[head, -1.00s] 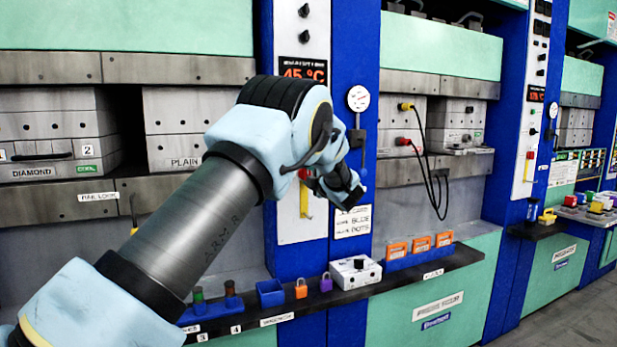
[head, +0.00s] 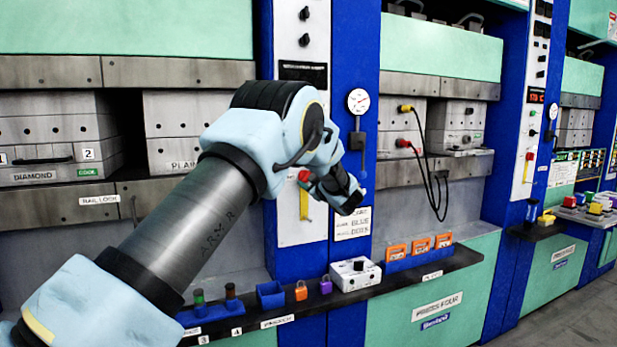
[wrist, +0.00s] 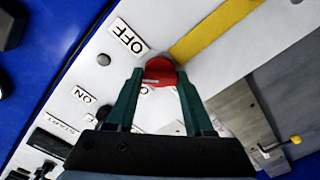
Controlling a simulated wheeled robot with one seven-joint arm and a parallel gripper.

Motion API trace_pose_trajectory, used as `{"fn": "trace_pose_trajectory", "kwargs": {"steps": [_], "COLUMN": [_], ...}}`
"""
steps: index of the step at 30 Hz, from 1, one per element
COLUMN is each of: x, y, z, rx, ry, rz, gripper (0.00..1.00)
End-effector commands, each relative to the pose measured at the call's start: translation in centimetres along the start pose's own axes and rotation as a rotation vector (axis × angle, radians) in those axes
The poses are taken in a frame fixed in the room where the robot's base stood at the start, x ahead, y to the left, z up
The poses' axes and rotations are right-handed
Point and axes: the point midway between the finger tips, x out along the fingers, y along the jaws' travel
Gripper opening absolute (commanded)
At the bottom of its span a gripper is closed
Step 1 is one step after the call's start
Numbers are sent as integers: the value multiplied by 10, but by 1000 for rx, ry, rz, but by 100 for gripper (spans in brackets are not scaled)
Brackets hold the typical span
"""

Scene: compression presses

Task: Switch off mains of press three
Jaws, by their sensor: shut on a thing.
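The red rotary switch (wrist: 160,70) sits on the white panel (wrist: 100,60) in the wrist view. My gripper (wrist: 159,76) is shut on it, with one green finger on each side. In the head view the red switch (head: 304,175) shows beside my wrist, on the white control strip (head: 290,228) of the press left of the one marked press four. The display (head: 303,73) at the top of that strip is dark. My fingertips are hidden in the head view.
A yellow strip (head: 304,205) is below the switch. A dark shelf (head: 365,292) runs beneath, carrying a white box (head: 355,273), padlocks and orange items (head: 420,244). A gauge (head: 358,101) and a hanging black cable (head: 430,180) are to the right.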

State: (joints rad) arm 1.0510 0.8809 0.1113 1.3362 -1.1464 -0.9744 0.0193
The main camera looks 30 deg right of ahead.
Motion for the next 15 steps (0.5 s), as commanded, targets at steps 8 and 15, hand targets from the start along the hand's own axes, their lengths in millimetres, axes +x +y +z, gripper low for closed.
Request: {"fn": "trace_pose_trajectory", "kwargs": {"steps": [8, 15], "x": [0, 0], "y": [1, 0], "z": [-1, 0], "rx": [261, 474], "ry": [-2, -3], "rz": [-2, -1], "gripper": [0, 0]}}
